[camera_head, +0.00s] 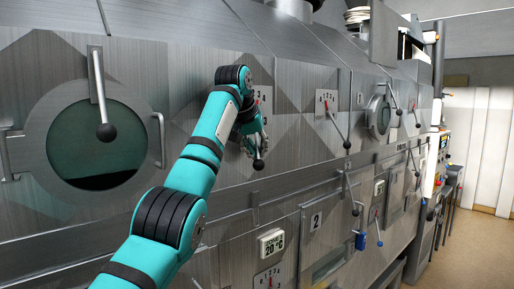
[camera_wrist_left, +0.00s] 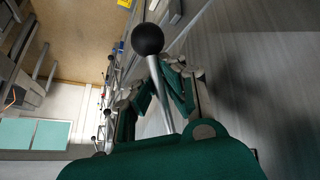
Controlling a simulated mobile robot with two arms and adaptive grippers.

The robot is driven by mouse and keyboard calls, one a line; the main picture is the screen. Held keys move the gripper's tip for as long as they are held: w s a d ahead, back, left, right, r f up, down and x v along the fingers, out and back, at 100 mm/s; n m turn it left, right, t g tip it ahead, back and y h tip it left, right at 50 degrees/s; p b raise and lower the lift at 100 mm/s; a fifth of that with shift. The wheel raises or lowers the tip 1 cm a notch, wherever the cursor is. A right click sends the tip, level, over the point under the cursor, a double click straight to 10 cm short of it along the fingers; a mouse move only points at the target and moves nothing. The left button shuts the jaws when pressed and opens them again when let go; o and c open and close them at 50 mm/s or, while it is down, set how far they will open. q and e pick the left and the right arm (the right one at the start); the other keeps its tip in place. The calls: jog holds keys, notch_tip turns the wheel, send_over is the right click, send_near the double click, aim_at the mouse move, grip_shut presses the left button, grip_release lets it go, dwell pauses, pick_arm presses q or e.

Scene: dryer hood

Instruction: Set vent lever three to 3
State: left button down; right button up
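A lever with a black ball knob (camera_head: 258,165) hangs down on the metal hood front, below a numbered scale plate (camera_head: 262,97) partly covered by my left arm. My left gripper (camera_head: 254,141) is at this lever, just above the knob. In the left wrist view the lever's rod runs between the two fingers of my left gripper (camera_wrist_left: 158,88), and the black knob (camera_wrist_left: 148,39) sticks out past the fingertips. The fingers look spread, with a gap beside the rod. I cannot tell which lever is number three. My right gripper is not in view.
Another lever (camera_head: 338,128) with a numbered plate (camera_head: 327,102) is to the right. A lever (camera_head: 101,100) hangs before the round window (camera_head: 85,145) at left. Further levers and a temperature display (camera_head: 271,243) are lower down. Open floor (camera_head: 468,240) lies at far right.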

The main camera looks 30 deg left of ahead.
pick_arm(q)
jog(key=shift+s+r+g, duration=0.15)
jog(key=shift+r+g, duration=0.15)
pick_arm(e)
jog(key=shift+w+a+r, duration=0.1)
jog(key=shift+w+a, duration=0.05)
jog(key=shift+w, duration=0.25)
pick_arm(q)
jog(key=shift+a, duration=0.1)
jog(key=shift+r, duration=0.1)
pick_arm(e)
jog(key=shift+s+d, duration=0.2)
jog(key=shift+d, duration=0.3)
